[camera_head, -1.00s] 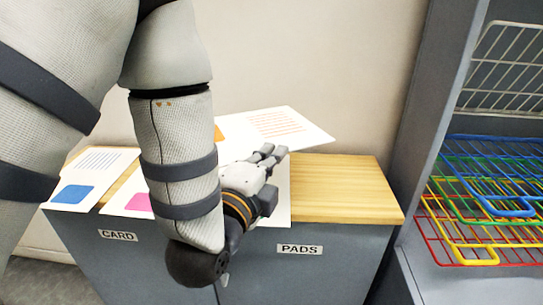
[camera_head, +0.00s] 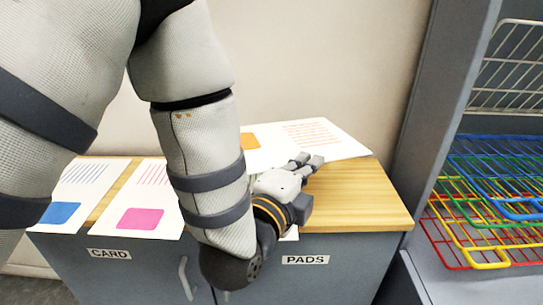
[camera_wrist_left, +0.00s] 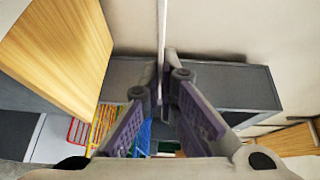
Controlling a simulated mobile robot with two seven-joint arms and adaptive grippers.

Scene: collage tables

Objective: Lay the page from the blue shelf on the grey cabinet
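My left gripper (camera_head: 312,162) is shut on the edge of a white page (camera_head: 340,148) with an orange square and red lines. It holds the page over the back of the grey cabinet (camera_head: 335,262) with its wooden top. In the left wrist view the page (camera_wrist_left: 162,40) shows edge-on between the fingers. I cannot tell whether it touches the top. The blue wire shelf (camera_head: 500,160) is at the right and looks empty. My right gripper is not in view.
A blue-square page (camera_head: 85,185) and a pink-square page (camera_head: 155,190) lie on the cabinet's left. Another page (camera_head: 291,234) is mostly hidden under my arm. The top's right end (camera_head: 375,205) is bare. A grey rack side (camera_head: 420,120) stands close at the right.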

